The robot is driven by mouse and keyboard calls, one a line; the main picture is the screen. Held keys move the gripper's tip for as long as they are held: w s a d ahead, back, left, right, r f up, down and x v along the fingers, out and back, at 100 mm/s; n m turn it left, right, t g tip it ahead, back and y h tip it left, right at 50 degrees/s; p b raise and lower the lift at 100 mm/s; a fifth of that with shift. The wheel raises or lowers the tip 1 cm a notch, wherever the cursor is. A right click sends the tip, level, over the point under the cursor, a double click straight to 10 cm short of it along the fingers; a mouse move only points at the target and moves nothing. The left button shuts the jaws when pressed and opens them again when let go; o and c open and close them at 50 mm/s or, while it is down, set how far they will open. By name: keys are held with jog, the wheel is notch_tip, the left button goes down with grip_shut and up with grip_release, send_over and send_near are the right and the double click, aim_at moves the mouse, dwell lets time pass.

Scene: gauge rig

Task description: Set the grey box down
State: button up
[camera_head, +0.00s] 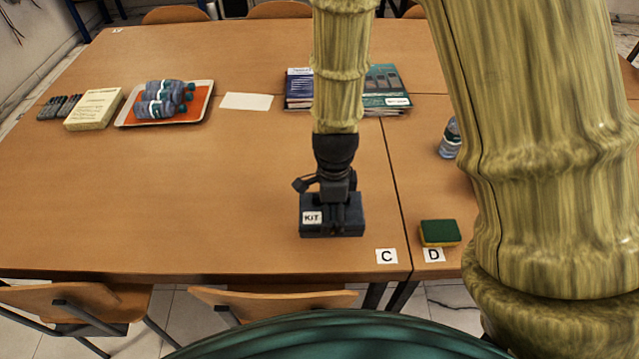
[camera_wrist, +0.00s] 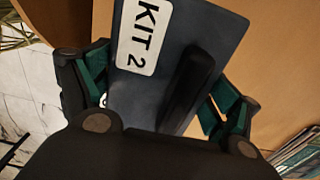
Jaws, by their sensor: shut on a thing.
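The grey box (camera_head: 318,228), dark blue-grey with a white KIT label, is near the table's front edge, left of the card marked C. In the wrist view the box (camera_wrist: 190,30) shows its KIT 2 label and a black handle bar. My gripper (camera_head: 335,192) is above the box and shut on it. In the wrist view the fingers of my gripper (camera_wrist: 160,95) lie on either side of the box. The exact contact points are partly hidden. I cannot tell whether the underside of the box touches the table.
The tables (camera_head: 200,200) are clear left of the box. Cards C (camera_head: 386,256) and D (camera_head: 433,255), a green-yellow sponge (camera_head: 440,233) and a bottle (camera_head: 450,140) are at right. Books (camera_head: 387,88), a white sheet (camera_head: 246,101) and a tray (camera_head: 207,100) of bottles stand farther back.

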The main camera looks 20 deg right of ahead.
jog(key=w+p, duration=0.1)
jog(key=w, duration=0.4)
jog(key=w+d+f+p, duration=0.1)
jog(key=w, duration=0.4)
jog(key=w+d+p, duration=0.1)
jog(key=w, duration=0.4)
jog(key=shift+w+f, duration=0.2)
jog(key=shift+w, duration=0.15)
jog(key=shift+f+p, duration=0.8)
jog(key=shift+f, duration=1)
jog(key=shift+f, duration=0.1)
jog(key=o, duration=1.1)
jog(key=shift+r+b, duration=1.3)
jog(key=shift+r, duration=4.85)
